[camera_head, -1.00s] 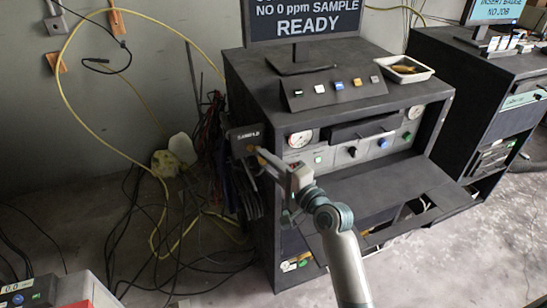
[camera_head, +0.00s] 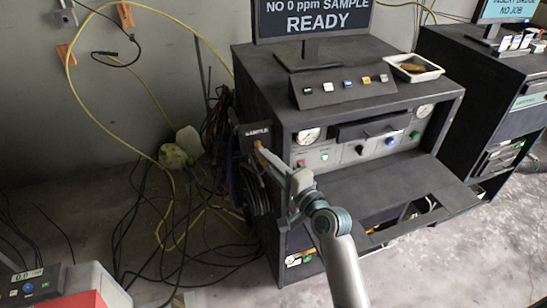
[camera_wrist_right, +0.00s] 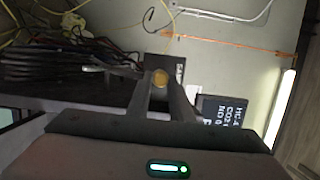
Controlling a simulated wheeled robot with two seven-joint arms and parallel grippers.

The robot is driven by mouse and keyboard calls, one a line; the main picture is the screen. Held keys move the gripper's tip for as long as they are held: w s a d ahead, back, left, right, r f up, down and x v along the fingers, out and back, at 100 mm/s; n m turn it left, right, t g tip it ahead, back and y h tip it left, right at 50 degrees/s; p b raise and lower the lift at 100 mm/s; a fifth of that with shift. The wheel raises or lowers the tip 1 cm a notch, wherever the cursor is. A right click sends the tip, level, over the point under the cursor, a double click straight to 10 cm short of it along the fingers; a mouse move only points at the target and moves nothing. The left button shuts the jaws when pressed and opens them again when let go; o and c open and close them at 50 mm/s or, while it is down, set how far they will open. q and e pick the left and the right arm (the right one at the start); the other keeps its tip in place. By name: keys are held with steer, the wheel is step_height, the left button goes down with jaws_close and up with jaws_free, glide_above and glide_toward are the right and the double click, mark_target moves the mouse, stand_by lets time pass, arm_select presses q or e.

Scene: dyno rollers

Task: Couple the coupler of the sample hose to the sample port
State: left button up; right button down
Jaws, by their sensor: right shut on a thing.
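The sample port's dark plate (camera_head: 257,131), marked SAMPLE, stands at the left side of the dark cabinet. In the wrist view the right gripper (camera_wrist_right: 161,84) is shut on a small round brass-coloured piece, seemingly the coupler (camera_wrist_right: 160,77), directly in front of the plate. Whether the coupler touches the port cannot be told; the port opening is hidden. The hose behind the coupler cannot be made out. My left gripper is out of view.
The dark cabinet (camera_head: 330,85) carries a READY screen (camera_head: 314,18) and a white tray (camera_head: 415,68). Its fold-down shelf (camera_head: 400,190) juts out beside my right arm. Dark cables (camera_wrist_right: 55,60) hang near the port. A yellow cable (camera_head: 70,75) loops on the wall.

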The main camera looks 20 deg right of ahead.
steer(key=shift+d+p, duration=0.2)
steer(key=shift+p, duration=0.2)
stand_by(0.5)
steer(key=shift+w+r, duration=0.1)
steer(key=shift+w, duration=0.1)
stand_by(0.4)
steer(key=shift+w+p, duration=0.2)
steer(key=shift+p, duration=0.25)
stand_by(0.4)
steer(key=shift+w+a, duration=0.1)
steer(key=shift+w, duration=0.25)
stand_by(0.5)
steer(key=c, duration=1.5)
jaws_free()
